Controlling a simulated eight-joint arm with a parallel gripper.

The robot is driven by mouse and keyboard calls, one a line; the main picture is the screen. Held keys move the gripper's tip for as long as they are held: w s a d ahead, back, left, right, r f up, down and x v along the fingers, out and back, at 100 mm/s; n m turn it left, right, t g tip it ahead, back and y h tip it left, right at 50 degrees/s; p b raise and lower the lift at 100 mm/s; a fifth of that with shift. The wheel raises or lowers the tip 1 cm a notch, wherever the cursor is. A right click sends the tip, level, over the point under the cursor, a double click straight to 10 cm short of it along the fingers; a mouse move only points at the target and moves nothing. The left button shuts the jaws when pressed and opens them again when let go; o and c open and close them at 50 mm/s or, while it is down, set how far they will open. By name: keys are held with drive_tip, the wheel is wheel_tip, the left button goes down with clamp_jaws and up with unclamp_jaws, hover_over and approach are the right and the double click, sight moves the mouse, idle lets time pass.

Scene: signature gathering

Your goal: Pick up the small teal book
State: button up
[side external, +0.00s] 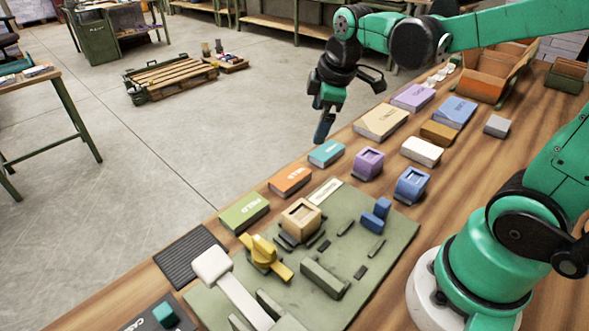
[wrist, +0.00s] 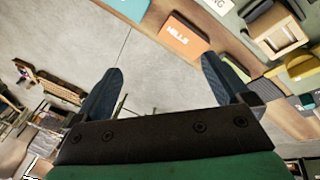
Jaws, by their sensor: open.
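The small teal book (side external: 326,153) lies flat near the table's far edge, between the orange book and the large tan book. A teal patch (wrist: 130,8), which looks like the same book, is cut off by the top edge of the wrist view. My gripper (side external: 323,128) is above the table's far edge, close to the teal book and apart from it. In the wrist view, its two fingers (wrist: 160,70) are spread with nothing between them but floor.
An orange book (side external: 290,180) and a green book (side external: 244,212) lie nearer the camera. A tan book (side external: 381,121) and purple block (side external: 368,162) are close by. A green mat (side external: 390,234) holds several blocks. Open floor (side external: 210,140) lies beyond the edge.

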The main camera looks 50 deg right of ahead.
drive_tip(key=w+d+f+n+g, duration=0.2)
drive_tip(key=w+d+f+n, duration=0.1)
drive_tip(key=d+n, duration=0.1)
drive_tip(key=n+g, duration=0.2)
drive_tip(key=n, duration=0.3)
hover_over(327, 150)
drive_tip(key=shift+y, duration=0.3)
wheel_tip(327, 150, down, 4)
drive_tip(key=shift+f, duration=3.1)
drive_tip(key=c, duration=1.4)
